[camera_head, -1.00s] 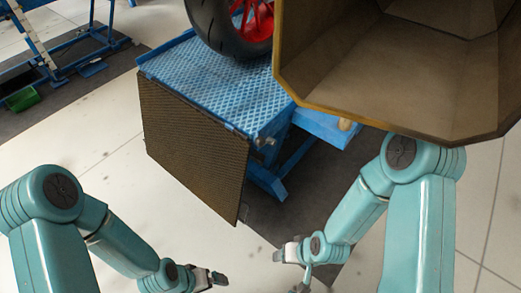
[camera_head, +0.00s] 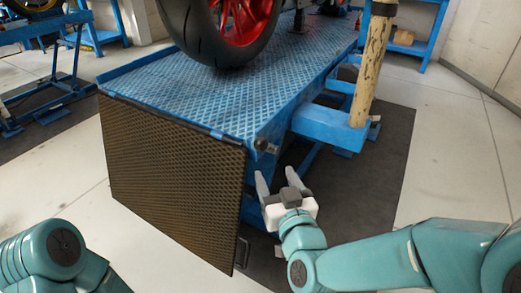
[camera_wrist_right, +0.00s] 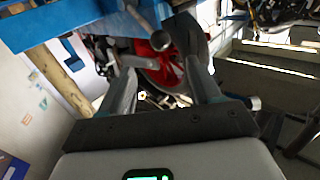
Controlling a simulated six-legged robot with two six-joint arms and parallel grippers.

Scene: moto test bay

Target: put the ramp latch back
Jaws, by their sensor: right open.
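The ramp (camera_head: 170,180) is a dark panel with brown mesh that hangs down from the near end of the blue lift table. A grey round-ended knob (camera_head: 262,145), which looks like the ramp latch, sticks out at the table's near right corner.
The blue lift table (camera_head: 250,85) carries a motorcycle wheel (camera_head: 215,35) with a red rim. A blue side ledge (camera_head: 330,125) with a worn post (camera_head: 372,65) stands right of my right gripper. A dark mat (camera_head: 385,160) lies on the pale floor.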

